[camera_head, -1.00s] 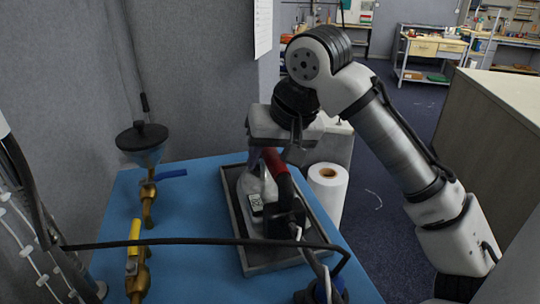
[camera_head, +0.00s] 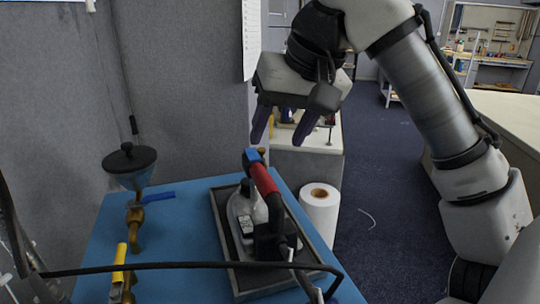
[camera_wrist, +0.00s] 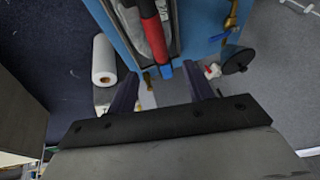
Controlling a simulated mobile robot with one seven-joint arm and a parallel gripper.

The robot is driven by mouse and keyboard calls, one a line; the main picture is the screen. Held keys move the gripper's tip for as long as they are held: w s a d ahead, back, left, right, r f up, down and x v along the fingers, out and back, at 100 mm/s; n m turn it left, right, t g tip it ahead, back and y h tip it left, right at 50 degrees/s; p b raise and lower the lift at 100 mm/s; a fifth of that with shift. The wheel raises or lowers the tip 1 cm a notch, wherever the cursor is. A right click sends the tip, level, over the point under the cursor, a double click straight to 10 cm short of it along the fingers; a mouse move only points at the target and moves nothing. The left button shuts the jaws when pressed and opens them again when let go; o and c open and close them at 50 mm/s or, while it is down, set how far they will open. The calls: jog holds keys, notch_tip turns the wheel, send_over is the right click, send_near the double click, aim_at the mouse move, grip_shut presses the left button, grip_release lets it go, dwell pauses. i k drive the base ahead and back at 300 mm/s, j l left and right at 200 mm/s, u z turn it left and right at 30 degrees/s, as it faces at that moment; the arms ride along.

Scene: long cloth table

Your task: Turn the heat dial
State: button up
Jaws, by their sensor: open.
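An iron-like tool with a red handle (camera_head: 266,182) lies in a grey-rimmed tray (camera_head: 218,225) on the blue table. The handle has a blue end, and a clear or silvery body (camera_head: 238,212) sits beneath it. I cannot make out the heat dial clearly. My gripper (camera_head: 281,132) is open and empty, above and beyond the far end of the handle, apart from it. In the wrist view, the red handle (camera_wrist: 152,30) and its blue end (camera_wrist: 165,71) show ahead of and between the two open fingers.
A brass valve with a yellow lever (camera_head: 119,264) and a dark-topped funnel (camera_head: 130,160) stand left on the blue table (camera_head: 165,228). A white paper roll (camera_head: 319,215) stands right of the table. A black cable (camera_head: 180,266) crosses the front.

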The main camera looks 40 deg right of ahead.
aim_at(245, 187)
jog(key=k+j, duration=0.7)
jog(key=k, duration=0.15)
